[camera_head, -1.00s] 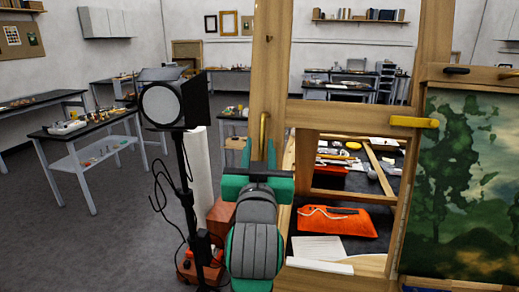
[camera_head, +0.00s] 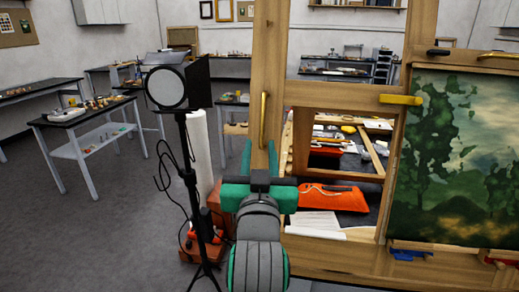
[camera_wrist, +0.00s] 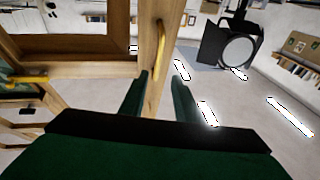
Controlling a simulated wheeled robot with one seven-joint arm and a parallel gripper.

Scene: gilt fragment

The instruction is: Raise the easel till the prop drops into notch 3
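The wooden easel (camera_head: 420,45) stands in front of me with upright posts and a cross rail. A brass handle (camera_head: 264,118) is on its left post, and it also shows in the wrist view (camera_wrist: 160,42). My green gripper (camera_head: 259,158) is just below this handle, in front of the post. In the wrist view its two fingers (camera_wrist: 158,97) are apart, with the wooden post (camera_wrist: 153,88) running between them. I cannot tell whether they touch it. A second brass fitting (camera_head: 400,99) sits on the right post. I cannot make out the prop or its notches.
A landscape painting (camera_head: 455,165) stands at the right. A studio lamp (camera_head: 166,88) on a thin stand with loose cables is close left of my gripper. An orange pouch (camera_head: 332,197) lies on the table behind the easel. Open floor (camera_head: 85,230) lies to the left.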

